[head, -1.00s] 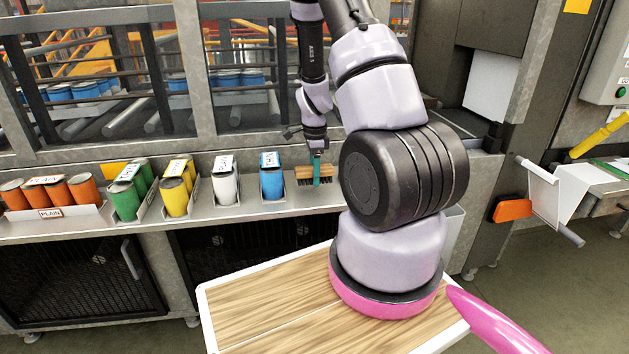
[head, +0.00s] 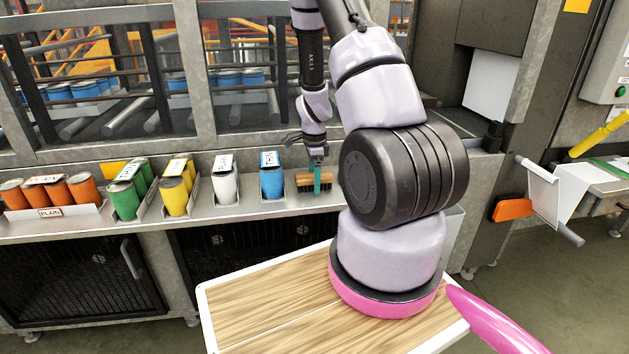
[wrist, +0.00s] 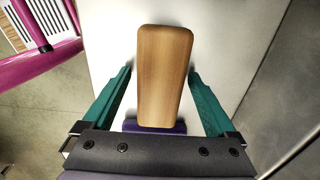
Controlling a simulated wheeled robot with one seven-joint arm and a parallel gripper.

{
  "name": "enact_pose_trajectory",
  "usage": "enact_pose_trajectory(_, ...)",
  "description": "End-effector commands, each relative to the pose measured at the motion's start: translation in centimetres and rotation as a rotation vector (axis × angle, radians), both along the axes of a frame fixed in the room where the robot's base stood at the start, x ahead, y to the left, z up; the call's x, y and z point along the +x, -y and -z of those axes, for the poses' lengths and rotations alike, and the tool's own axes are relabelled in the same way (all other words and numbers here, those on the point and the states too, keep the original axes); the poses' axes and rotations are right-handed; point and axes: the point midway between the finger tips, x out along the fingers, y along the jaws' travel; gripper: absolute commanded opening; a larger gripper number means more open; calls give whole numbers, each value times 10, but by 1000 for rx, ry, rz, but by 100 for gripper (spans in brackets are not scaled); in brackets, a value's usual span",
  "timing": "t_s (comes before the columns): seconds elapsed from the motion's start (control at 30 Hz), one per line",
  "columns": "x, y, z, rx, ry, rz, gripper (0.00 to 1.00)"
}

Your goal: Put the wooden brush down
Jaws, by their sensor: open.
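The wooden brush (head: 304,182) has a light wooden block on top and dark bristles below. In the head view it is on the grey metal shelf (head: 262,210), just right of the blue can, bristles down. In the wrist view the brush's wooden block (wrist: 163,75) lies between the two green fingers of my gripper (wrist: 160,88). A gap shows on both sides of the block, so the fingers are open around it. In the head view my gripper (head: 317,180) is low over the brush, and one green finger hides part of it.
A blue can (head: 271,184), white can (head: 225,188), yellow cans (head: 174,196), green cans (head: 125,200) and orange cans (head: 80,189) stand in trays to the left. Metal bars and posts rise behind the shelf. My arm hides the shelf to the right.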

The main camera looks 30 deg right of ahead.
Motion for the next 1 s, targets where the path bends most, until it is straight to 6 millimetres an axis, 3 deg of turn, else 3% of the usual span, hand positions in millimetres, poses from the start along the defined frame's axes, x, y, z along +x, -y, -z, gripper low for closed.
enact_pose_trajectory(0.5,1,-1,-97,0,5,-3,92)
enact_pose_trajectory(0.87,0,-1,-124,3,6,-9,92)
enact_pose_trajectory(1.0,-2,-15,-155,31,59,-100,92)
